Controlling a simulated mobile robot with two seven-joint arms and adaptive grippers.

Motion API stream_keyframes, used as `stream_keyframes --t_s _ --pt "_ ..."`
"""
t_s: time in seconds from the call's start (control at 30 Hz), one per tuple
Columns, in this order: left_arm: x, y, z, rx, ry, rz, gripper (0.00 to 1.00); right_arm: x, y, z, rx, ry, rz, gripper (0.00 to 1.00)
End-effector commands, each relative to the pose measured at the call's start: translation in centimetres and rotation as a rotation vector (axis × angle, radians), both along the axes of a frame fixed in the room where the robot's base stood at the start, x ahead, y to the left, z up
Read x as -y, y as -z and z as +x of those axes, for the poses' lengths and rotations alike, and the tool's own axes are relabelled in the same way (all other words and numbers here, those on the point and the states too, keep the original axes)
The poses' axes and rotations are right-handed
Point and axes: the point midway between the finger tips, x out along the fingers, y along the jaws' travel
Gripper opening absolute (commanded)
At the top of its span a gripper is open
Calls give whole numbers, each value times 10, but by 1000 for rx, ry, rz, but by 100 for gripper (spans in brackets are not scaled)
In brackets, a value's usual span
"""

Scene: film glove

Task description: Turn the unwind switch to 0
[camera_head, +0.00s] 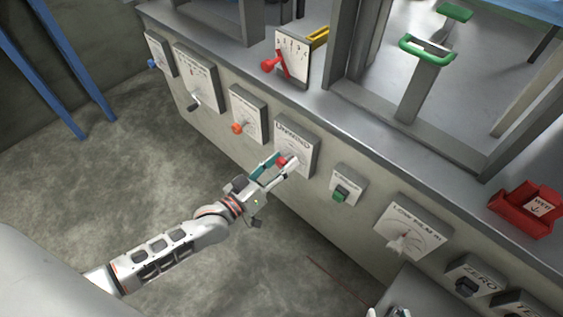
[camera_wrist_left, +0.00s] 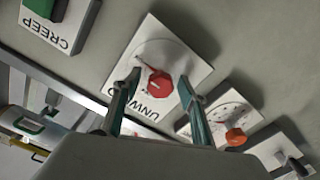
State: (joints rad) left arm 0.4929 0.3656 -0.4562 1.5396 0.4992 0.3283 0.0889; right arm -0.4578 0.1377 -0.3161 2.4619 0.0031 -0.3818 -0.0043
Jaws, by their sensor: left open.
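The unwind switch is a red knob (camera_head: 282,161) on a white plate labelled UNWIND (camera_head: 295,136), fixed to the grey machine front. In the left wrist view the red knob (camera_wrist_left: 160,86) has a pale pointer end toward the upper left, and the plate is seen upside down. My left gripper (camera_head: 278,167) is open at this plate. In the left wrist view its two fingertips (camera_wrist_left: 155,88) lie on either side of the knob. I cannot tell whether they touch it. Part of what seems to be my right gripper (camera_head: 392,312) shows at the bottom edge, mostly cut off.
To the left is a plate with an orange knob (camera_head: 238,128). A red tray (camera_head: 524,208) sits on the ledge. Open floor lies left of the machine.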

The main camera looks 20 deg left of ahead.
Motion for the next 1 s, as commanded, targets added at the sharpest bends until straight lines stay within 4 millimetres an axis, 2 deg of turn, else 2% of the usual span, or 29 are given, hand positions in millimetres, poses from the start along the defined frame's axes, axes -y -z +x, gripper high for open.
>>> stream_keyframes --t_s 0.07,0.1,0.23,0.67,1.0 --pt "0 0 0 0 0 0 42 0 0 0 1 0 0 37" --pt "0 0 0 0 0 0 37 0 0 0 1 0 0 37" --pt "0 0 0 0 0 0 3 0 -1 0 1 0 0 37" --pt "0 -1 0 -17 0 -50 3 0 -4 2 7 0 0 37" --pt "-1 -2 1 -100 0 -278 3 3 -2 2 5 -3 -20 37"
